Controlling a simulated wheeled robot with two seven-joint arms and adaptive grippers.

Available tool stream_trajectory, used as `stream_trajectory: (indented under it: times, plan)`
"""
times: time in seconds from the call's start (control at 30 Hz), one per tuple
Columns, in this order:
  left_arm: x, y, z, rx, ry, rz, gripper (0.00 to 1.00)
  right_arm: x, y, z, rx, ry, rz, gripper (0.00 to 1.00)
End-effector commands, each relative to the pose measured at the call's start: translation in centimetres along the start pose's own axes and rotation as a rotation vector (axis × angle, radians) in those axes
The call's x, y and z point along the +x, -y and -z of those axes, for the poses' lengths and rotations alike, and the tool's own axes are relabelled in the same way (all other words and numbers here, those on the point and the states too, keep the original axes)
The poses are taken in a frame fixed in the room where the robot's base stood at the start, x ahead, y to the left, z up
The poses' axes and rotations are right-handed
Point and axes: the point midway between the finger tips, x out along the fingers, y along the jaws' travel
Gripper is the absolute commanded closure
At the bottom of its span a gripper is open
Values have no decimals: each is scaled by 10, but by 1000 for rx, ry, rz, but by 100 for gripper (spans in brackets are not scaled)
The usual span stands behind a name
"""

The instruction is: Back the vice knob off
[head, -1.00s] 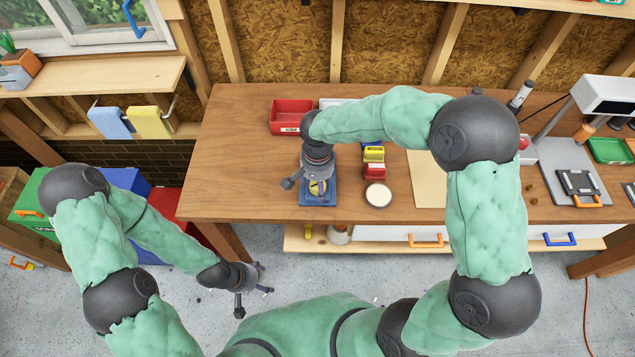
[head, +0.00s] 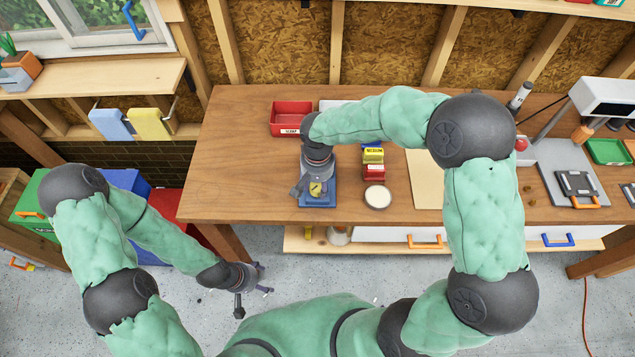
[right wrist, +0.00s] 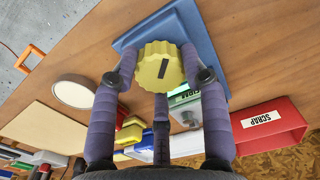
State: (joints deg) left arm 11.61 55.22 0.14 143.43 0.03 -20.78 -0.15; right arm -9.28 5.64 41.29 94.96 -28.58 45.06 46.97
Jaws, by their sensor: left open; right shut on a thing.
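The vice knob (right wrist: 159,68) is a yellow, ribbed round knob with a dark line on its face. It sits over the blue vice base (right wrist: 190,22), which also shows on the bench in the head view (head: 318,201). My right gripper (head: 316,187) points down over the vice. In the right wrist view its purple fingers (right wrist: 160,82) are on either side of the knob, shut on it. In the head view the knob is partly hidden by this gripper. My left gripper (head: 250,278) hangs open and empty over the floor, in front of the bench.
A red scrap bin (head: 291,117) stands behind the vice. Small yellow and red boxes (head: 373,163) and a round white-topped thing (head: 376,196) are to its right. The wooden bench (head: 235,160) is clear left of the vice.

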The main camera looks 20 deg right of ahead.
Motion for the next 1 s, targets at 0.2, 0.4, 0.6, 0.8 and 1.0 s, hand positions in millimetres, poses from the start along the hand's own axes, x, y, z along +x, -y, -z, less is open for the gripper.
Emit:
stream_trajectory:
  times: [0.2,0.4,0.6,0.8,1.0]
  plan:
    - [-7,-2,0,0,0,0,28,1,-1,-3,-208,10,-3,88]
    - [-13,-4,0,0,0,0,28,2,-1,-4,-398,11,-2,88]
    - [-19,-7,-1,0,0,0,28,2,-2,-4,-590,13,-2,88]
    - [-26,-9,-1,0,0,0,28,2,-2,-4,-779,14,-1,88]
    - [-34,-12,-1,0,0,0,28,2,-3,-4,-969,16,0,88]
